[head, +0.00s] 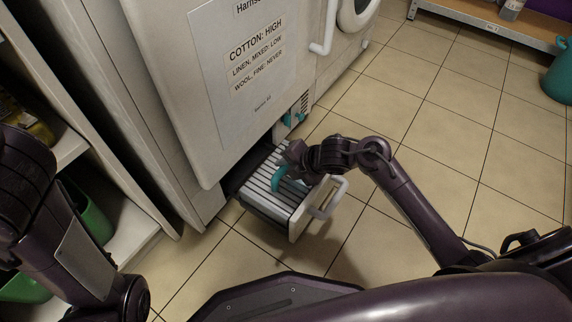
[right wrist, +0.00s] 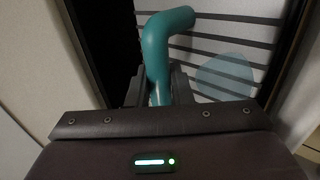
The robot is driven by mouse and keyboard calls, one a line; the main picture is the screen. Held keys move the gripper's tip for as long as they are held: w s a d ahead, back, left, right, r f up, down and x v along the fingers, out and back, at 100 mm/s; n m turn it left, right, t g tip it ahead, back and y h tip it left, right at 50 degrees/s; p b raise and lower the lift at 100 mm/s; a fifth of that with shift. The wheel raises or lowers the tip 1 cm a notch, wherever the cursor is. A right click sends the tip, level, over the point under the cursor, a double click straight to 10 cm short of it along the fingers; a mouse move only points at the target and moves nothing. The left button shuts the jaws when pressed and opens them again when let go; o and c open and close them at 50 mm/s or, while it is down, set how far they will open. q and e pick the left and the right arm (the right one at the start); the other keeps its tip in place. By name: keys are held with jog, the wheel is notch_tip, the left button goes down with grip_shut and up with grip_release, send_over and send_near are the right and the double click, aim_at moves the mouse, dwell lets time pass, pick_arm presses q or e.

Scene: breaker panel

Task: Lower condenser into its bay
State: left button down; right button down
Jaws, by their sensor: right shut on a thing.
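The condenser (head: 268,189) is a grey block with dark slats on top, and a teal bent handle (head: 279,179) rises from it. It is at the open white-fronted drawer (head: 302,222) low on the machine. I cannot tell how deep it sits there. My right gripper (head: 288,166) is above it, shut on the teal handle. In the right wrist view the fingers (right wrist: 159,92) close around the lower part of the handle (right wrist: 157,55), with the slatted top (right wrist: 232,48) behind. My left arm shows at the left, but its gripper is out of view.
A large white panel with a label sheet (head: 240,55) overhangs the drawer. Teal latches (head: 292,118) sit behind it. The drawer's white loop handle (head: 328,197) sticks out at the front. Shelves with green bins (head: 88,210) stand at the left. Tiled floor (head: 440,110) is open at the right.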

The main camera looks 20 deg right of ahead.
jog(key=shift+f+b, duration=0.35)
jog(key=shift+f, duration=0.2)
dwell(0.4)
jog(key=c, duration=1.4)
grip_release()
jog(key=shift+o, duration=1)
